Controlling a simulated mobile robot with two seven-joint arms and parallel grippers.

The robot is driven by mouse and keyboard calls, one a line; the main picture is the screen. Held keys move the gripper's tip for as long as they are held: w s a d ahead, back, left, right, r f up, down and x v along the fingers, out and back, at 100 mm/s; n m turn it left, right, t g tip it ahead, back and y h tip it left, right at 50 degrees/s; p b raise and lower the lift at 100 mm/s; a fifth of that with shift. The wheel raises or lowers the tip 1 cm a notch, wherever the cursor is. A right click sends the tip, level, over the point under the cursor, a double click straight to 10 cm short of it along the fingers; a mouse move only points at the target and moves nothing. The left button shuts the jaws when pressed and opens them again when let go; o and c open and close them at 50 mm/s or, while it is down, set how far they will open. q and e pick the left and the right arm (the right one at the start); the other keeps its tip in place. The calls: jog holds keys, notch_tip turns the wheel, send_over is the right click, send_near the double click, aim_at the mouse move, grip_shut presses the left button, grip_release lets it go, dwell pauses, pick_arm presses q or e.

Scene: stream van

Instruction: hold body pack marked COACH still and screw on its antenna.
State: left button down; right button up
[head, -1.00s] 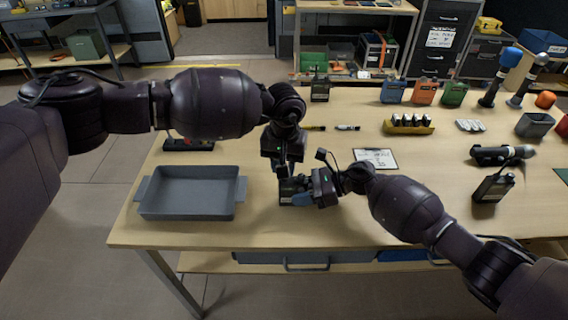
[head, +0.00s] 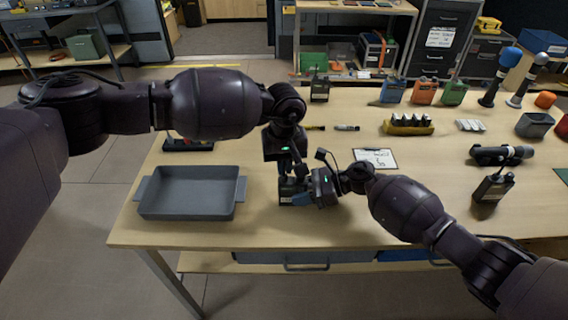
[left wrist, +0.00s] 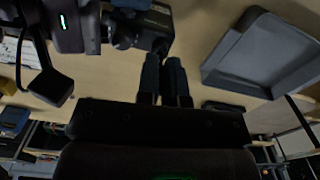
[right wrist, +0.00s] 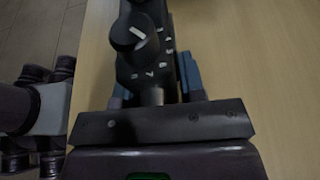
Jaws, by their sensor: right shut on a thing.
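The black body pack (head: 291,200) is at the table's front, right of the grey tray. Its lettering is too small to read. My right gripper (head: 312,198) is shut on it; in the right wrist view its blue fingers (right wrist: 155,88) flank the pack (right wrist: 142,70), whose knob and white marks show. My left gripper (head: 293,183) is just above the pack, fingers down. In the left wrist view its blue fingers (left wrist: 164,80) are close together with a narrow dark gap, near the pack (left wrist: 145,25). I cannot make out an antenna between them.
An empty grey tray (head: 190,192) stands close on the left. A clipboard (head: 376,158) and markers (head: 346,128) lie behind. Another dark pack with an antenna (head: 493,187) stands at right. Coloured packs (head: 424,92) stand at the back. The table between is mostly clear.

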pick_arm(q)
jog(key=shift+m, duration=2.1)
jog(key=shift+m, duration=2)
jog(key=m, duration=0.4)
jog(key=shift+a, duration=0.1)
